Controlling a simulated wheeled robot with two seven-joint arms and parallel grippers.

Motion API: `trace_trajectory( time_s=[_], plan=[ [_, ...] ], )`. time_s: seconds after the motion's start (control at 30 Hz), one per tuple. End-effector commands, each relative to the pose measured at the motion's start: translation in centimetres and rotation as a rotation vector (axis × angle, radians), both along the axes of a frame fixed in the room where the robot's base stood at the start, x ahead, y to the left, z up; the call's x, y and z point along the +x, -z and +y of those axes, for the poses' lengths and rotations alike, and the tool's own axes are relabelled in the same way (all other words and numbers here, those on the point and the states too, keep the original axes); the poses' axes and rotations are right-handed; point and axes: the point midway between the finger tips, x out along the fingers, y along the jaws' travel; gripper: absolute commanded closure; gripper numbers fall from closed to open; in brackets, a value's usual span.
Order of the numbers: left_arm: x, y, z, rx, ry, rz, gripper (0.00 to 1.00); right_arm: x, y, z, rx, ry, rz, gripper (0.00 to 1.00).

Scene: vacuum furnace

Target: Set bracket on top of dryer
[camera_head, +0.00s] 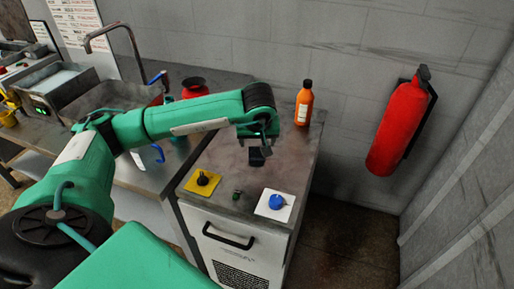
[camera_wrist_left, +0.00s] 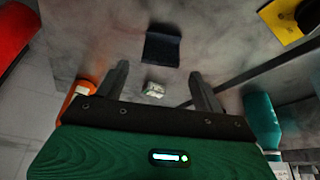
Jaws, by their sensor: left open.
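The dryer is the white-fronted cabinet with a grey top (camera_head: 225,160), a black handle and a vent grille. A small dark piece, which I take to be the bracket (camera_head: 257,156), is on the dryer top near its middle. It shows in the left wrist view (camera_wrist_left: 161,46) as a dark, flat-looking shape beyond the fingertips. My left gripper (camera_head: 264,139) is above the dryer, just above and behind the bracket in the head view. Its two fingers are apart in the left wrist view (camera_wrist_left: 161,85), with the bracket clear of them. My right gripper is not in view.
An orange bottle (camera_head: 303,104) stands at the dryer's back right. A yellow plate with a black knob (camera_head: 203,178) and a white plate with a blue knob (camera_head: 277,202) are near the front. A small pale-green item (camera_wrist_left: 153,89) shows between the fingers. A red extinguisher (camera_head: 397,128) hangs right.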

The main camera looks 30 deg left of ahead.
Motion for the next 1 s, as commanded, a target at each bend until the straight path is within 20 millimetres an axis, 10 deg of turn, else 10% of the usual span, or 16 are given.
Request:
trace_trajectory(
  time_s=[0.4, 1.0],
  plan=[
    [-2.0, -6.1, -1.5, 0.000, -0.001, -0.001, 0.31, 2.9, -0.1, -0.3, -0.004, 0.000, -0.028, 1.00],
    [-2.2, -6.5, -1.6, -0.001, -0.001, 0.001, 0.31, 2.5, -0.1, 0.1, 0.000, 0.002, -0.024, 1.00]
  ],
)
